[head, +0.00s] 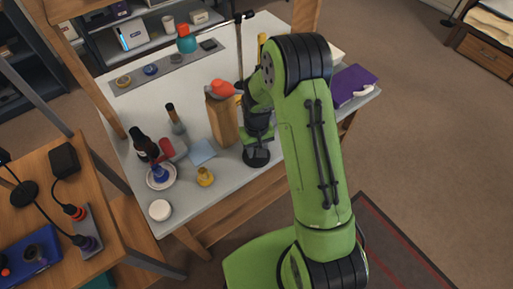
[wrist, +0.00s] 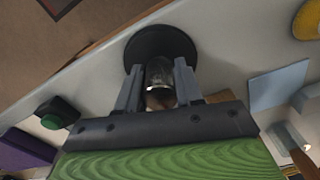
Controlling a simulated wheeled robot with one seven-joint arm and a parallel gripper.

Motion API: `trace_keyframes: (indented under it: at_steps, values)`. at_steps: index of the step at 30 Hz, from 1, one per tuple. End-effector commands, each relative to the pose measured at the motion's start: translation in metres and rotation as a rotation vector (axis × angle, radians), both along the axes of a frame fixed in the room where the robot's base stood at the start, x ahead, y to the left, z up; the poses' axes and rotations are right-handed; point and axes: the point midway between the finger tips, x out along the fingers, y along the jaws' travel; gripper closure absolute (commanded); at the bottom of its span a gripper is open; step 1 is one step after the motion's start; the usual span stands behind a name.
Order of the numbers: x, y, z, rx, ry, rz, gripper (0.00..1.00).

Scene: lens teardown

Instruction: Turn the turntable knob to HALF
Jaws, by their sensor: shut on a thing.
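In the wrist view, a black round base (wrist: 160,40) stands near the edge of the pale table. A shiny grey cylinder (wrist: 159,72) rises from its middle. My gripper (wrist: 157,80) is shut on this cylinder, one finger on each side. I cannot tell for certain whether the cylinder is the turntable knob. No HALF mark or pointer is legible. In the head view, the black base (head: 256,157) shows near the front edge of the table, below my gripper (head: 258,143). My arm hides part of the area to the right.
A purple folder (head: 353,82) is to the right. A black box with a green top (wrist: 57,113) is nearby.

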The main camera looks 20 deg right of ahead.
Motion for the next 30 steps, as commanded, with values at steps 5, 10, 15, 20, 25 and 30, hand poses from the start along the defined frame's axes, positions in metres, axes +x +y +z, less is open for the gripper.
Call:
trace_keyframes:
  at_steps: [5, 10, 15, 20, 25, 30]
  values:
    - [-0.0022, 0.0001, -0.0007, 0.0, 0.008, -0.02, 0.95]
    - [-0.0026, 0.0003, -0.001, 0.0, 0.009, -0.068, 0.95]
    - [-0.0028, 0.0008, -0.0013, 0.0, 0.01, -0.169, 0.95]
    - [-0.0029, 0.0015, -0.0017, -0.001, 0.011, -0.314, 0.95]
    - [-0.0029, 0.0022, -0.002, -0.002, 0.011, -0.476, 0.95]
    - [-0.0028, 0.0029, -0.0021, -0.002, 0.012, -0.637, 0.95]
